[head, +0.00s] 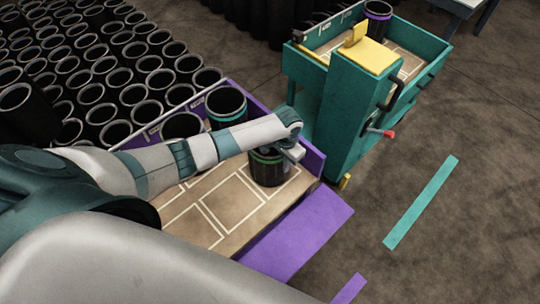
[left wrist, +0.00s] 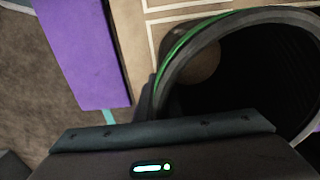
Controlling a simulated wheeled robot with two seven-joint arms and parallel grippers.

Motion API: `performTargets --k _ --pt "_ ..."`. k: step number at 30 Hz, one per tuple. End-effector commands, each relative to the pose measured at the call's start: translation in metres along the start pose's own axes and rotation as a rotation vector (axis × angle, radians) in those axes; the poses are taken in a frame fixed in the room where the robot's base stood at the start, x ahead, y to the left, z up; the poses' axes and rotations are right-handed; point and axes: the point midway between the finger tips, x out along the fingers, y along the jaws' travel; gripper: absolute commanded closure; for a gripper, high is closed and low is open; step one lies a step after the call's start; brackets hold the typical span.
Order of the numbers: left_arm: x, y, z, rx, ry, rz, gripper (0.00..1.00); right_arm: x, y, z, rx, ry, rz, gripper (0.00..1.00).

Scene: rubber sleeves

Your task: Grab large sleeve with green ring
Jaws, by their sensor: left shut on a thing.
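The black sleeve with a green ring (head: 268,170) stands upright on the purple-edged cart's tan top, near its right end. In the left wrist view the sleeve's grey rim and green ring (left wrist: 184,48) show close up, with its dark hollow inside. My left gripper (head: 290,154) is at the sleeve's upper right side, shut on its wall. Part of the sleeve's top is hidden behind my left arm. My right gripper is not in view.
A sleeve with a teal ring (head: 226,106) and another sleeve (head: 182,126) stand on the purple-edged cart (head: 222,204). A teal cart (head: 362,110) is close on the right, carrying a purple-ringed sleeve (head: 377,20). Many sleeves crowd the floor at left. Open floor lies at right.

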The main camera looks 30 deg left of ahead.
Motion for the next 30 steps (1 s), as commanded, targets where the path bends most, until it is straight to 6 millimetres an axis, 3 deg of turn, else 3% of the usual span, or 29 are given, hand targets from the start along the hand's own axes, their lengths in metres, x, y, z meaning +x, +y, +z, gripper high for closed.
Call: performTargets --k 16,30 --pt "-0.012 -0.001 -0.002 0.0 0.004 -0.001 1.0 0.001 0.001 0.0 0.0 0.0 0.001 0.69" --pt "-0.076 -0.001 -0.002 0.0 0.006 -0.001 1.0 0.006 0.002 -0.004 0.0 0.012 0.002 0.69"
